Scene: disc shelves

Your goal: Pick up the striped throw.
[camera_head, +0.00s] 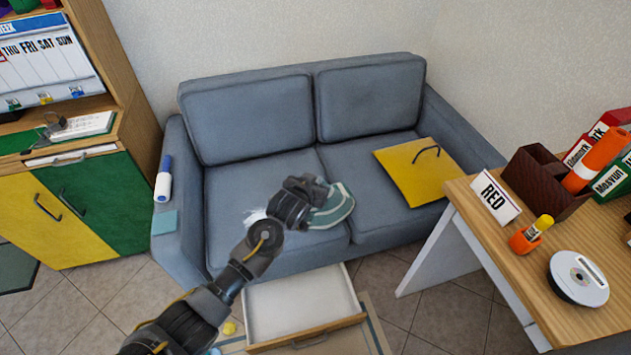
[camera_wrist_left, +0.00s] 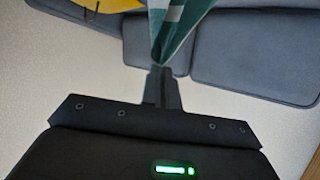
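The striped throw (camera_head: 338,207) is a green, white and grey-green cloth over the front of the blue-grey sofa's seat (camera_head: 375,215). My left gripper (camera_head: 318,193) reaches over the sofa from the lower left and covers part of the throw. In the left wrist view, the throw (camera_wrist_left: 182,22) narrows to a pinched point at the left gripper's closed fingers (camera_wrist_left: 160,72). The gripper is shut on it. Whether the throw still touches the seat is hard to tell. My right gripper is in neither view.
A yellow panel with a dark handle (camera_head: 412,178) lies on the sofa's right seat. A white drawer (camera_head: 300,300) lies on the floor before the sofa. A wooden desk (camera_head: 595,320) stands right; a yellow-green cabinet (camera_head: 100,205) stands left. A blue-white marker (camera_head: 163,180) lies on the left armrest.

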